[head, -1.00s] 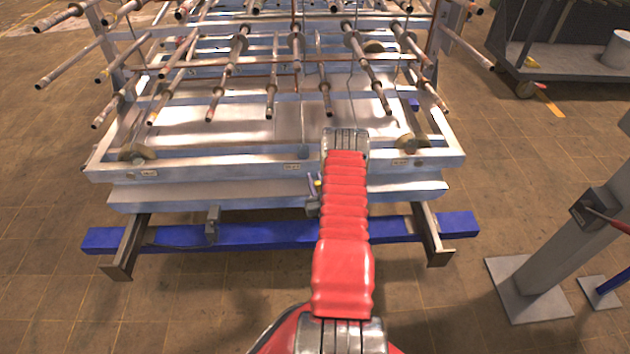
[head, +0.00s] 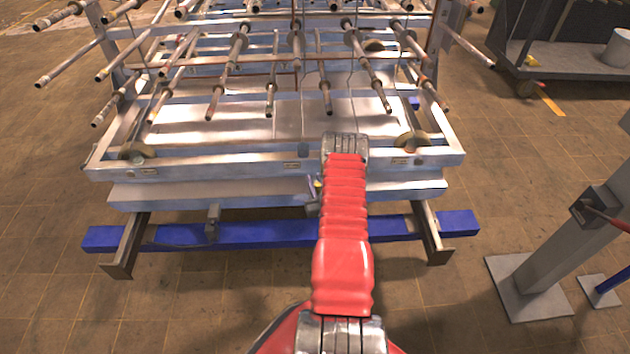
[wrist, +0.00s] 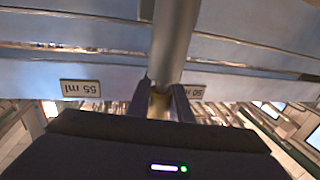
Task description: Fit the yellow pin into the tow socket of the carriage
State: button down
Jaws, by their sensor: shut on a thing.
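The carriage (head: 130,193) is a pale metal frame with copper rods above, in the head view. Its tow socket I cannot single out with certainty. A thick grey cylinder (wrist: 174,40) stands just beyond my fingertips in the wrist view. My gripper (wrist: 160,90) is shut on the yellow pin (wrist: 159,104), of which only a short dull-yellow part shows between the dark fingers. In the head view a small yellow bit (head: 318,184) shows left of my red arm, at the carriage's front edge; the arm hides most of the gripper. I cannot tell whether pin and cylinder touch.
A blue beam (head: 270,233) runs low across the carriage front, with a small grey bracket (head: 213,222) on it. Copper rods (head: 272,85) jut out above. A grey post (head: 555,245) stands at right, and a dark trolley (head: 570,75) at back right. Floor at front left is clear.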

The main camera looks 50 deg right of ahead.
jog(key=shift+f, duration=0.25)
jog(key=shift+f, duration=0.35)
jog(key=c, duration=1.5)
grip_release()
jog(key=shift+f, duration=0.1)
jog(key=v, duration=1.4)
jog(key=shift+w+f, duration=0.1)
